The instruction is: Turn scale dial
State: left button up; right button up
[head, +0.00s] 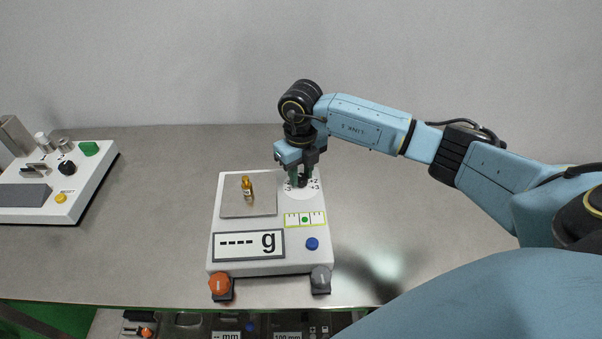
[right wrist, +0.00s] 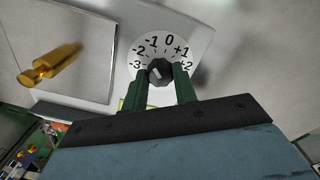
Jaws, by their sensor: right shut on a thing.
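The white scale (head: 226,228) stands on the grey table, with a display reading "---- g" (head: 248,245). Its dial (right wrist: 160,72) is a dark knob on a round white plate marked from -3 to +2 in the right wrist view. My right gripper (head: 302,181) points down over the scale's back right corner. Its green fingers (right wrist: 160,86) are shut on the dial, one on each side. The knob's light mark appears to point toward the lower left part of the numbers, but is small. My left gripper is not in view.
An orange knob (head: 219,284) and a grey knob (head: 320,279) sit at the scale's front corners. Another white device (head: 98,172) stands at left. The table between is clear.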

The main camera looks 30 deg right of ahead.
aim_at(301, 176)
jog(key=n+b, duration=0.1)
jog(key=n, duration=0.2)
jog(key=shift+n, duration=0.4)
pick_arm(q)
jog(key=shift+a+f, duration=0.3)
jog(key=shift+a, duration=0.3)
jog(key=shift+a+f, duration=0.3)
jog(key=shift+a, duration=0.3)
pick_arm(e)
jog(key=shift+n, duration=0.3)
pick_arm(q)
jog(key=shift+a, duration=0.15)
pick_arm(e)
jog(key=shift+r, duration=0.1)
jog(key=o, duration=1)
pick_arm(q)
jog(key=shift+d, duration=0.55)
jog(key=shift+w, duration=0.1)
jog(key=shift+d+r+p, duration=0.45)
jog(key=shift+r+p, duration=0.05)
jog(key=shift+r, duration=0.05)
pick_arm(e)
jog(key=shift+r, duration=6.65)
